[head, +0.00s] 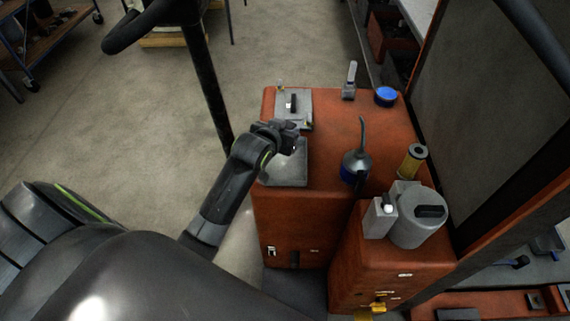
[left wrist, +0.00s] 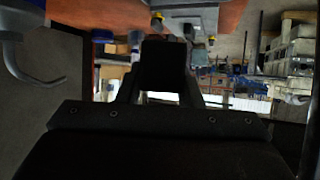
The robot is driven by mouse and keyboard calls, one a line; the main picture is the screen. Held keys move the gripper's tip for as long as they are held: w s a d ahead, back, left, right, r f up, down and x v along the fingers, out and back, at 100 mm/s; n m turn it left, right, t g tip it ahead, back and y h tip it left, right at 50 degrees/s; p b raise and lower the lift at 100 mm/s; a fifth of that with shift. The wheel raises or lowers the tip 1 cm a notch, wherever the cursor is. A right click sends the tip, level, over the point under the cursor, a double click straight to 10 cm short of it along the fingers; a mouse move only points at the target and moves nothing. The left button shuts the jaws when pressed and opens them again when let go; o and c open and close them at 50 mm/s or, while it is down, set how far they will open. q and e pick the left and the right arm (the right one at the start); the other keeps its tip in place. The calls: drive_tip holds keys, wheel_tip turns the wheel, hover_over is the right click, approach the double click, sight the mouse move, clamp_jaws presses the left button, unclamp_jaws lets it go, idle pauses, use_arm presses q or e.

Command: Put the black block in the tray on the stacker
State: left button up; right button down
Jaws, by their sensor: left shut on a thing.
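My left gripper (head: 292,130) is above the left edge of the red-brown cabinet top and is shut on the black block. In the left wrist view the black block (left wrist: 165,65) is a dark shape between the two fingers. In the head view the gripper largely hides the block. A shallow grey tray (head: 287,171) lies on the cabinet's near left corner, just below and nearer than the gripper. I cannot tell which thing is the stacker. My right gripper is not in view.
The red-brown cabinet (head: 335,118) also carries a grey plate with a black part (head: 293,97), a grey upright clamp (head: 349,82), a blue-topped can (head: 386,96) and an oil can (head: 355,166). A filter (head: 413,160) and a grey canister (head: 415,222) stand right. Open floor lies left.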

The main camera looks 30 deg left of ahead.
sight(285, 163)
use_arm(q)
wheel_tip(285, 163, down, 10)
drive_tip(key=shift+a+f, duration=0.1)
drive_tip(key=shift+a, duration=0.05)
idle(0.3)
drive_tip(key=shift+f, duration=0.15)
drive_tip(key=o, duration=1)
drive_tip(key=v, duration=1.2)
